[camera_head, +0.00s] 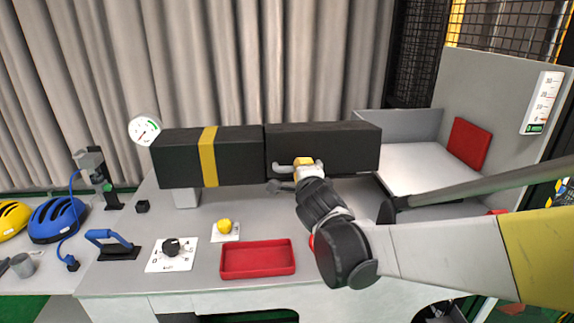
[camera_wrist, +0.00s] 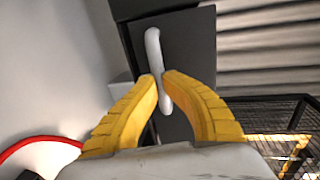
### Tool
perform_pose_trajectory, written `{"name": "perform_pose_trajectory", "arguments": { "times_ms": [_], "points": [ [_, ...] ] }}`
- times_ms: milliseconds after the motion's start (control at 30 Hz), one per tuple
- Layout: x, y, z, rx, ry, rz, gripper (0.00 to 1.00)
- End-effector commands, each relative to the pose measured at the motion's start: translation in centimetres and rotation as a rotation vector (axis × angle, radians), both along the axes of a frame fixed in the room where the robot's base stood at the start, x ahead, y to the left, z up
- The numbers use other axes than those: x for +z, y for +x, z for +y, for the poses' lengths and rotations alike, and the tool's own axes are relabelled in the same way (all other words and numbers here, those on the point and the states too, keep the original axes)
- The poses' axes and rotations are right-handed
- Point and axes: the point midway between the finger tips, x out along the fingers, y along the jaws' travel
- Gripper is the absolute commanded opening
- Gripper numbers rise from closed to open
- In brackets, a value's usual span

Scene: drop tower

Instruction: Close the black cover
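The black cover (camera_head: 345,142) is the right-hand dark block above the bench, with a thin seam between it and the left dark block (camera_head: 180,160), which has a yellow band. A light grey handle (camera_head: 282,169) sits on the cover's front; it also shows in the wrist view (camera_wrist: 153,45) against the dark panel (camera_wrist: 185,45). My gripper (camera_head: 303,162) is at this handle. In the wrist view, its yellow fingertips (camera_wrist: 160,82) are close together on both sides of the handle bar, seemingly pressed on it. The inside of the cover is hidden.
Below on the bench are a red tray (camera_head: 258,272), a yellow button (camera_head: 224,225), a dial plate (camera_head: 160,262) and a blue-handled lever (camera_head: 110,240). A round gauge (camera_head: 145,130) stands at left. A grey panel (camera_head: 500,105) with a red pad (camera_head: 468,144) is at right.

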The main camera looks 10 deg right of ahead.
Motion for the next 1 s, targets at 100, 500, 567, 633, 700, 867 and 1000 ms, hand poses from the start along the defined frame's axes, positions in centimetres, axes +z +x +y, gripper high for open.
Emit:
{"name": "perform_pose_trajectory", "arguments": {
  "times_ms": [100, 500, 567, 633, 700, 867, 1000],
  "points": [
    [-1.6, 0.7, 0.0, 0.0, -0.001, -0.002, 0.0],
    [-3.6, 1.6, 0.0, -0.001, -0.001, 0.0, 0.0],
    [-3.7, 1.6, -0.1, -0.002, -0.001, 0.002, 0.0],
    [-3.8, 1.6, -0.1, -0.003, -0.001, 0.003, 0.0],
    [-3.9, 1.6, -0.1, -0.003, -0.001, 0.004, 0.0],
    [-3.9, 1.6, -0.1, -0.003, 0.0, 0.004, 0.0],
    [-4.0, 1.6, -0.1, -0.003, 0.001, 0.005, 0.25]
  ]
}}
